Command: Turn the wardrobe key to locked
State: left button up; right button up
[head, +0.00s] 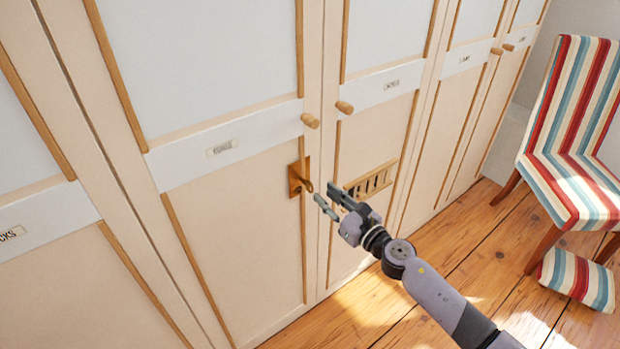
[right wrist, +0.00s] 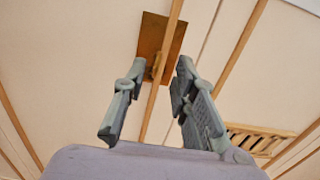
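The wardrobe (head: 240,185) fills the left and middle of the head view, with pale panelled doors. A brass lock plate (head: 295,168) sits on a door edge below a round knob, with the brass key (head: 307,185) sticking out of it. In the right wrist view, the plate (right wrist: 151,33) is ahead and the key (right wrist: 155,69) shows small between the fingertips, partly behind a wood strip. My right gripper (head: 325,191) is open and empty, just right of the key in the head view, apparently short of it. It also shows in the right wrist view (right wrist: 160,66). My left gripper is out of view.
Wooden knobs (head: 310,121) stick out above the lock. A slatted wooden vent or rack (head: 371,180) is on the door right of it. A striped chair (head: 575,130) and a striped cushion (head: 578,280) are at the right. The wooden floor (head: 450,245) between is clear.

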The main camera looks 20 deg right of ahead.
aim_at(310, 181)
jog(key=x, duration=0.7)
jog(key=shift+w+a+f, duration=0.1)
jog(key=shift+w, duration=0.25)
jog(key=shift+c, duration=0.2)
